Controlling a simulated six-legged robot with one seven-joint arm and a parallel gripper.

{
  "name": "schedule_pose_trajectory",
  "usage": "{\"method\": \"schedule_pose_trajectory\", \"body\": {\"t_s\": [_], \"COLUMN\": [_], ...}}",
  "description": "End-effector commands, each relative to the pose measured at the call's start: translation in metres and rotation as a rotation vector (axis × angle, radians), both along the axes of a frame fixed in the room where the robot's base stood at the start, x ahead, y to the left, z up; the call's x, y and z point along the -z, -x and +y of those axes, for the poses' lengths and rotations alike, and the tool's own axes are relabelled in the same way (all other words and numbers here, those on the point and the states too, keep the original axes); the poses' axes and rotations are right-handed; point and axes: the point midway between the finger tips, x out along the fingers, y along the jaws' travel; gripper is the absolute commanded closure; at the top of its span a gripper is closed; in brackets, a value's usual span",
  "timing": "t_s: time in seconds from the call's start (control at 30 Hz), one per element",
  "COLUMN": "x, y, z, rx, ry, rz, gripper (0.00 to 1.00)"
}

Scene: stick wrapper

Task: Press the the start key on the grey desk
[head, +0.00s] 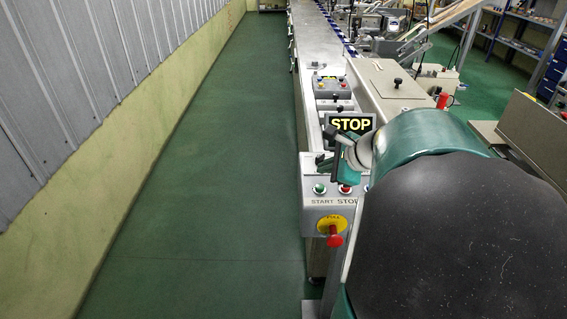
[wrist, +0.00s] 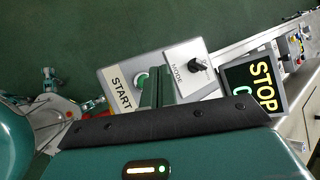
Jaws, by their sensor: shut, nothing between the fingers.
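The start key (head: 320,188) is a round green button above a START label on the sloped front of the grey desk (head: 318,213). In the wrist view the green start key (wrist: 141,81) shows beside the START label, partly hidden by my fingers. My gripper (head: 324,168) is shut and empty above the desk front in the head view, a little above the key in the picture. In the wrist view my gripper's fingers (wrist: 156,72) lie just right of the key. I cannot tell whether they touch it.
A red STOP button (head: 345,189) sits right of the start key. A red mushroom button on a yellow disc (head: 334,228) is below. A lit STOP display (head: 350,124) stands behind. A MODE knob (wrist: 197,65) is close to my fingers. Green floor left of the desk is clear.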

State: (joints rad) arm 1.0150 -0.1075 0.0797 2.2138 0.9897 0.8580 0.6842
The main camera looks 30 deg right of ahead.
Motion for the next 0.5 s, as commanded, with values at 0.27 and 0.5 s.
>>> {"method": "schedule_pose_trajectory", "body": {"t_s": [0.27,0.5], "x": [0.026,0.029], "y": [0.0,0.0], "z": [0.001,0.0], "rx": [-0.002,-0.001], "ry": [-0.001,0.0], "rz": [0.001,0.001], "gripper": [1.0,1.0]}}
